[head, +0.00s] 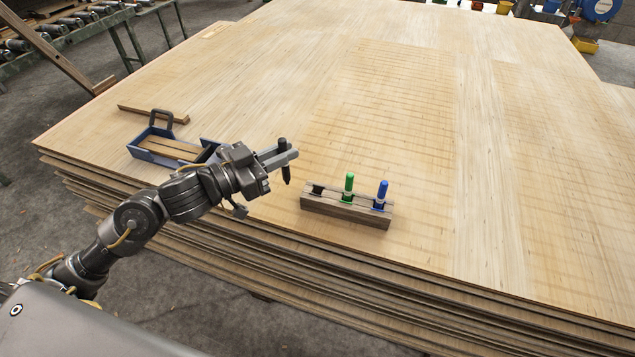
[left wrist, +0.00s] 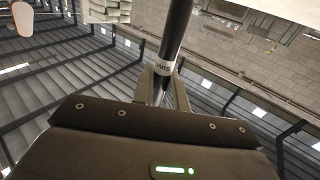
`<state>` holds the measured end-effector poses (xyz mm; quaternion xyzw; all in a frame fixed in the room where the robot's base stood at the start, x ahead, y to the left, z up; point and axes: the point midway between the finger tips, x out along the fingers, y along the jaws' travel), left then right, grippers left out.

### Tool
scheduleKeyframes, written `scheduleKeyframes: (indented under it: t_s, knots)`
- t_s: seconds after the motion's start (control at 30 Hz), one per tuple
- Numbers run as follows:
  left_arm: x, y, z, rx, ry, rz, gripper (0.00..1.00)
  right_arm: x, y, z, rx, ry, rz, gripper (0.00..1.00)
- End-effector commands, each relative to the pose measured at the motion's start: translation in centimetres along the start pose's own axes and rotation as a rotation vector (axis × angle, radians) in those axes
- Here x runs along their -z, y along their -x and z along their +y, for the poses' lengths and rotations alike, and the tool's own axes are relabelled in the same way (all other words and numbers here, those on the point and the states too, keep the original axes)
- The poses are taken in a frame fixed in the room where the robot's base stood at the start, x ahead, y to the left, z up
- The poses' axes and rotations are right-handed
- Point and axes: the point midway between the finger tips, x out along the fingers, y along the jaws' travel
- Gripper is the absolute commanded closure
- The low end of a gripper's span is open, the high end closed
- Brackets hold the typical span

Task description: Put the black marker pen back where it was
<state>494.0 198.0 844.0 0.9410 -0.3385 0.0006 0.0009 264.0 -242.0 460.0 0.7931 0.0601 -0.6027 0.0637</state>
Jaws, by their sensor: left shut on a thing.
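My left gripper (head: 283,159) is shut on the black marker pen (head: 286,173), which it holds upright just left of the wooden pen holder. The pen also shows in the left wrist view (left wrist: 176,32), between the fingers (left wrist: 163,82). The wooden pen holder (head: 344,212) lies on the veneer stack. A green marker (head: 349,184) stands in its middle place and a blue marker (head: 382,191) in its right place. The left place (head: 318,188) shows a dark opening with no pen. My right gripper is not in view.
The veneer stack (head: 400,110) is wide and mostly clear behind and right of the holder. A blue tray (head: 135,149) with wooden strips and a dark handle lies behind my left arm. A thin wooden strip (head: 165,115) lies beyond it.

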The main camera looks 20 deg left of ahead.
Motion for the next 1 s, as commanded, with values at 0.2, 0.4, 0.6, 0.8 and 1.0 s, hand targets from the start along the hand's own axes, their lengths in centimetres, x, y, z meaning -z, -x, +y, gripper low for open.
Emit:
scheduleKeyframes:
  t_s: [0.2, 0.4, 0.6, 0.8, 1.0]
  knots:
    - [-4.0, -4.6, 0.8, -0.001, 0.004, 0.0, 1.0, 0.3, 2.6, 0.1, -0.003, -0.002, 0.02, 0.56]
    - [-6.2, -6.5, 1.0, 0.0, 0.001, -0.001, 1.0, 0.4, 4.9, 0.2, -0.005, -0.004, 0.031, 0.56]
    - [-6.5, -6.8, 1.1, 0.0, -0.002, -0.001, 1.0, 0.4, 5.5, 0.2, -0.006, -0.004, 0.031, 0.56]
    - [-8.0, -7.4, 1.2, 0.0, 0.002, -0.003, 1.0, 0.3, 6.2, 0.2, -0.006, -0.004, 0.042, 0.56]
    - [-10.1, -7.3, 1.2, 0.001, 0.0, -0.001, 1.0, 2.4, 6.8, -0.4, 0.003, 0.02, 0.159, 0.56]
